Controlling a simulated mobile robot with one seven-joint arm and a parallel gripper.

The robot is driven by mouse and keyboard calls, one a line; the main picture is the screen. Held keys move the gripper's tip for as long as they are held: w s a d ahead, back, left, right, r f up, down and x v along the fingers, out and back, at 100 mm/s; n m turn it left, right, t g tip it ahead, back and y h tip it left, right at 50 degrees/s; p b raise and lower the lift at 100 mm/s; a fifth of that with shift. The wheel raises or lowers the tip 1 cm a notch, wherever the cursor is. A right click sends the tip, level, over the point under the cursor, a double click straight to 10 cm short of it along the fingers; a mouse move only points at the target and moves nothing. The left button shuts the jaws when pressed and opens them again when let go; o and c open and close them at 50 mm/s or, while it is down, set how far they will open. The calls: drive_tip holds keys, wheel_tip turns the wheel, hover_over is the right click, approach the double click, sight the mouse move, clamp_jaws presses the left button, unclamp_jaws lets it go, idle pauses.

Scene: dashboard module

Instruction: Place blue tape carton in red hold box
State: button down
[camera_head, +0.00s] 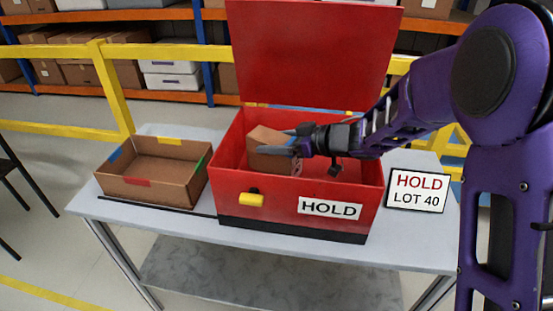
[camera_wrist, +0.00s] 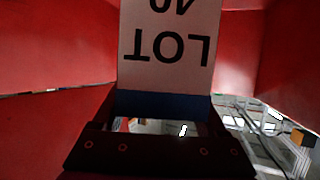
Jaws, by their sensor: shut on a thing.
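A brown carton (camera_head: 268,152) is in my gripper (camera_head: 296,142), whose jaws are shut on it. In the wrist view the carton's pale face (camera_wrist: 168,45) shows upside-down "LOT" lettering, and a blue band (camera_wrist: 165,106) lies below it. The red hold box (camera_head: 268,197) stands on the table with its lid raised at the back and a "HOLD" label on its front. The carton and gripper are within the box's opening, with red walls on both sides in the wrist view. The carton's underside is hidden, so I cannot tell whether it touches the floor of the box.
An empty brown tray (camera_head: 138,190) with coloured tape patches stands left of the box. A "HOLD LOT 40" sign (camera_head: 417,193) is at the right on the grey table (camera_head: 195,227). A yellow rail (camera_head: 110,85) and shelves stand behind.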

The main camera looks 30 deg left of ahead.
sight(287, 165)
wheel_tip(287, 165, down, 4)
drive_tip(key=shift+r+b, duration=0.15)
drive_tip(key=shift+b, duration=0.4)
drive_tip(key=shift+r, duration=0.1)
unclamp_jaws()
drive_tip(key=shift+f, duration=0.2)
drive_tip(key=shift+r, duration=0.2)
drive_tip(key=p+v, duration=0.1)
drive_tip(key=v, duration=0.6)
drive_tip(key=shift+d+p, duration=0.25)
drive_tip(key=shift+p, duration=0.05)
